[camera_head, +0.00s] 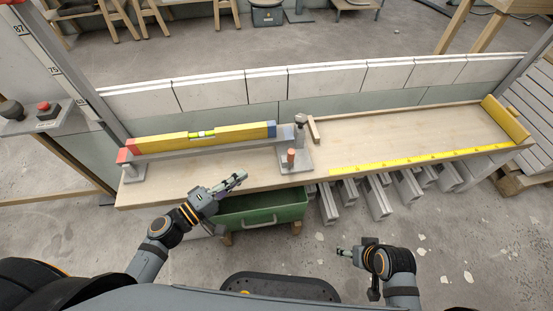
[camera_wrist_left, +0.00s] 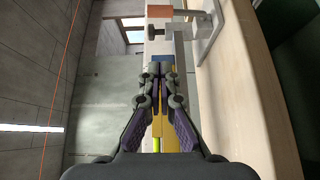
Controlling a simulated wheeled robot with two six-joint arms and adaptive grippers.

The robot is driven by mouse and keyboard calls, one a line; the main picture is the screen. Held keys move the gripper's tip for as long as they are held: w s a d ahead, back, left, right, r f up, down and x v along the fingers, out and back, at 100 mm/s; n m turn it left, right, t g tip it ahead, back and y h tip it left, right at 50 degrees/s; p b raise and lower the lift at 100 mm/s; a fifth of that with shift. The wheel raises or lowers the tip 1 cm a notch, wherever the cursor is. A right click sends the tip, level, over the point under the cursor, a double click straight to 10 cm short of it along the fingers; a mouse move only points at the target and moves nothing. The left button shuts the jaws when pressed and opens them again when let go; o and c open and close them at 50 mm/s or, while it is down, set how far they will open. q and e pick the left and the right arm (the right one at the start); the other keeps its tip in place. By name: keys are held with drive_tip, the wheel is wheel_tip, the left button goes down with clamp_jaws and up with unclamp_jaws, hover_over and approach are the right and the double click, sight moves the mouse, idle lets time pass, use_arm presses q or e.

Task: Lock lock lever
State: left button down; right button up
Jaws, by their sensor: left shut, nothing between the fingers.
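A grey metal clamp bracket (camera_head: 296,148) stands on the wooden bench. In the left wrist view an orange end piece (camera_wrist_left: 159,11) and a black knob (camera_wrist_left: 155,34) lie ahead of the fingers. My left gripper (camera_head: 242,176) is shut and empty above the bench's front edge, left of the bracket and apart from it. My right gripper (camera_head: 341,252) is low in front of the bench; its fingers are too small to judge.
A yellow spirit level (camera_head: 170,142) rests on a grey rail left of the bracket. A yellow measuring strip (camera_head: 420,156) runs along the bench's front edge. A green bin (camera_head: 262,212) sits below. The bench top (camera_head: 400,128) is clear on the right.

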sight(290, 159)
use_arm(q)
drive_tip(key=w+d+p, duration=0.1)
drive_tip(key=w+d, duration=0.6)
drive_tip(key=d, duration=0.3)
use_arm(e)
drive_tip(key=shift+s+d+r+g, duration=0.2)
drive_tip(key=shift+r+g, duration=0.1)
drive_tip(key=shift+r, duration=0.25)
